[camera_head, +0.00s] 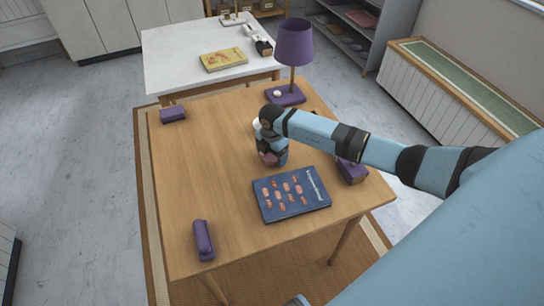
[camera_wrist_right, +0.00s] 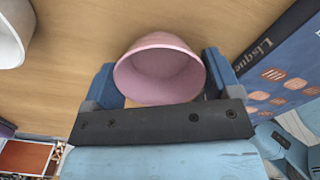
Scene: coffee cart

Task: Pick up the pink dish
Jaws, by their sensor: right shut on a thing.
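The pink dish (camera_wrist_right: 160,72) is a small round cup-like bowl, seen in the right wrist view between the two blue fingers of my right gripper (camera_wrist_right: 163,85). The fingers are shut on its sides. In the head view my right gripper (camera_head: 270,158) is over the middle of the wooden table, and only a small pink part of the dish (camera_head: 268,158) shows beneath it. I cannot tell whether the dish touches the tabletop. My left gripper is not in view.
A blue book (camera_head: 291,194) lies just in front of the right gripper. A white cup (camera_wrist_right: 12,35) is close by, mostly hidden in the head view. A purple lamp (camera_head: 293,42) stands behind. Purple cases (camera_head: 203,240) lie near the table edges.

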